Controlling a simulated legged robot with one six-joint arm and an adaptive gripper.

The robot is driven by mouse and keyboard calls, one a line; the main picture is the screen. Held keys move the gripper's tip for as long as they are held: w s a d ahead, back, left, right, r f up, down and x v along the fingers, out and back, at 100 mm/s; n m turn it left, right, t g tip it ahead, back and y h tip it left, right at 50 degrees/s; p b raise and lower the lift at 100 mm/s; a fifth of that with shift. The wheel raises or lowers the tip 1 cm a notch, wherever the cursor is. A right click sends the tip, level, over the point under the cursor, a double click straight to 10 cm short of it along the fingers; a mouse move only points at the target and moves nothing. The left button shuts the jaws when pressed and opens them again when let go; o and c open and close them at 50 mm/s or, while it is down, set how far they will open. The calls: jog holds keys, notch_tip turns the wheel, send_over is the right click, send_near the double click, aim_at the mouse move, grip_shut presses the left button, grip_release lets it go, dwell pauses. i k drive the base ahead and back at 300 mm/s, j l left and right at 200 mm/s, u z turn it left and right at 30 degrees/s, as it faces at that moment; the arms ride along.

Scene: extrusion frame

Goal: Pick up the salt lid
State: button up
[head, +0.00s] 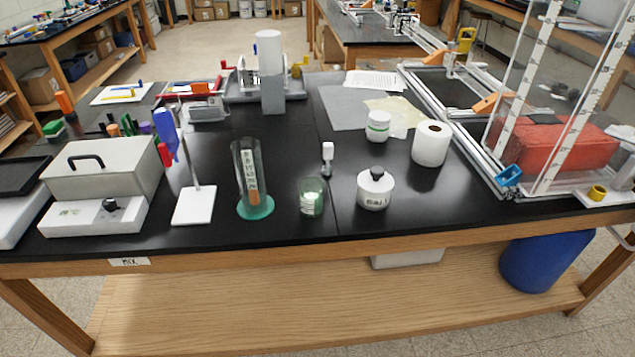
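A short white jar (376,194) labelled with what looks like "SALT" stands upright near the front edge of the black bench, right of centre.
A small glass beaker (312,197) and a clear cylinder on a green base (256,208) stand left of the jar. A white roll (431,144) and a white tub (378,126) stand behind it. An extrusion frame (470,150) is at right. Bare bench surrounds the jar.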

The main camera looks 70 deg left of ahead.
aim_at(375, 181)
jog(key=j+u, duration=0.1)
jog(key=u, duration=2)
jog(key=i+l+u, duration=0.1)
jog(key=i, duration=0.3)
jog(key=i+l+u, duration=0.1)
jog(key=i+l, duration=0.15)
jog(key=i+l+u, duration=0.1)
jog(key=i, duration=0.4)
jog(key=l, duration=0.1)
